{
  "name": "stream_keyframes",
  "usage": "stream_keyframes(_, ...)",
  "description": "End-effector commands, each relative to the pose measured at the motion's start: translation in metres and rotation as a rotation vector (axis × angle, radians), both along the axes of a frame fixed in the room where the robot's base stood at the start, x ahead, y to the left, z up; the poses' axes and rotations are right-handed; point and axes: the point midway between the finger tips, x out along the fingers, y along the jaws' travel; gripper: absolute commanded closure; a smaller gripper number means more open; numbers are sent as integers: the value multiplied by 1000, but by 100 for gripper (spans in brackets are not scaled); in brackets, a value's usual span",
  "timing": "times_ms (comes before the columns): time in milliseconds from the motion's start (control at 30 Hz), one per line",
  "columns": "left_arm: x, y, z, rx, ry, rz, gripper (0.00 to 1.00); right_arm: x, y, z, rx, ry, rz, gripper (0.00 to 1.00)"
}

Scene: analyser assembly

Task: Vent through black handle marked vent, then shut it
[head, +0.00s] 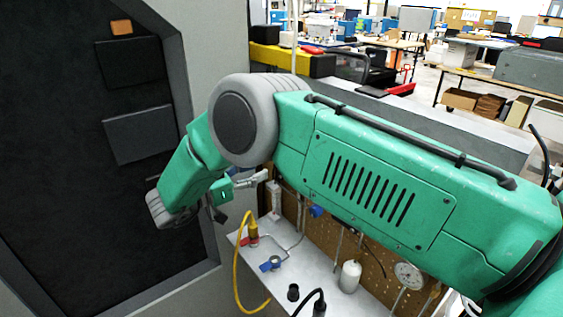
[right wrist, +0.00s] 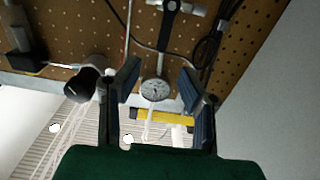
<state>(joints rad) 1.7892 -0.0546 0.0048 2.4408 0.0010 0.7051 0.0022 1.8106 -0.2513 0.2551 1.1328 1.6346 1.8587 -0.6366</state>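No label reading vent can be made out, so I cannot tell which part is the marked handle. In the right wrist view a black handle-like part (right wrist: 171,14) sits on the pegboard above a round gauge (right wrist: 156,90). A dark cylindrical part (right wrist: 88,82) is beside the left finger. My right gripper (right wrist: 160,78) is open, with the gauge visible between its fingers and nothing held. In the head view my right gripper (head: 220,202) is small and partly hidden, left of the white shelf (head: 325,291). My left gripper is not in view.
The shelf carries a yellow hose (head: 237,270), a blue valve handle (head: 271,264), black knobs (head: 293,292) and a white bottle (head: 350,276). The brown pegboard (head: 338,232) stands behind it. A dark panel (head: 80,160) fills the left. My right arm hides part of the bench.

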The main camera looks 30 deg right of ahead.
Motion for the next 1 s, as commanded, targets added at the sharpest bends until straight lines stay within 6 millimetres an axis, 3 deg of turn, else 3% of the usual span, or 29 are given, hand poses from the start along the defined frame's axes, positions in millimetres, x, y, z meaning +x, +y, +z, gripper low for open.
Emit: stream_keyframes(1000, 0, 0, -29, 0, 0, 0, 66, -5, 69, -1, 1, -1, 1, 66)
